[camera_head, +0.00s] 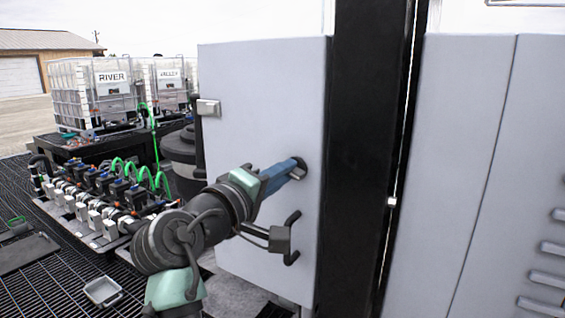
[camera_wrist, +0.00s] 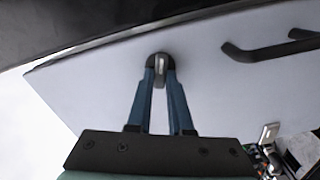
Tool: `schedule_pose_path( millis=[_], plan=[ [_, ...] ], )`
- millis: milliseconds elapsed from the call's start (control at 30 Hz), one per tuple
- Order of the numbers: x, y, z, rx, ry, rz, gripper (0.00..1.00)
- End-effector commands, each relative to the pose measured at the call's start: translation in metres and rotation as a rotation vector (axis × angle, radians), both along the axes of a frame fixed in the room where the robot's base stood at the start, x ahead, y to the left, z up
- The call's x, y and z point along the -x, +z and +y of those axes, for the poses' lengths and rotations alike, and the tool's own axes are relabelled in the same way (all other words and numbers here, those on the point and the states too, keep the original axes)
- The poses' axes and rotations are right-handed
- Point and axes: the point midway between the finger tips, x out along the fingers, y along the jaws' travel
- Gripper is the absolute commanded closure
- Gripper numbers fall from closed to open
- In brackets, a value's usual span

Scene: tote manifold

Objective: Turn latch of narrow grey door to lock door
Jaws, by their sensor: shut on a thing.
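The narrow grey door (camera_head: 265,110) stands in the middle of the head view, beside a black frame post. It also fills much of the wrist view (camera_wrist: 215,100). The latch is a small grey tab on a dark round base (camera_wrist: 160,67) near the door's edge. In the head view the latch (camera_head: 300,168) is largely hidden by my fingers. My gripper (camera_head: 295,170) has blue fingers. In the wrist view its fingertips (camera_wrist: 160,75) are on either side of the latch tab, shut on it. A black door handle (camera_head: 292,238) is below the latch.
A metal hinge (camera_head: 208,107) is on the door's left edge. The black post (camera_head: 365,150) and a wide grey panel (camera_head: 460,170) stand to the right. Pipes and valves (camera_head: 100,200), white tanks (camera_head: 95,90) and a dark barrel (camera_head: 182,160) are at left. A grated floor lies below.

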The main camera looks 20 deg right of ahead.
Motion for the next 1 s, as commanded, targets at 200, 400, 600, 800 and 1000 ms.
schedule_pose_path(
  millis=[200,400,600,800,1000],
  plan=[
    [-0.0002,0.0024,0.0002,0.104,0.001,0.132,1.00],
    [-0.0002,0.0014,-0.0001,0.171,0.000,0.216,1.00],
    [-0.0003,0.0002,0.0002,0.209,0.000,0.263,1.00],
    [-0.0004,-0.0004,0.0004,0.223,0.001,0.280,1.00],
    [-0.0004,-0.0006,0.0005,0.224,0.001,0.282,1.00]
  ],
)
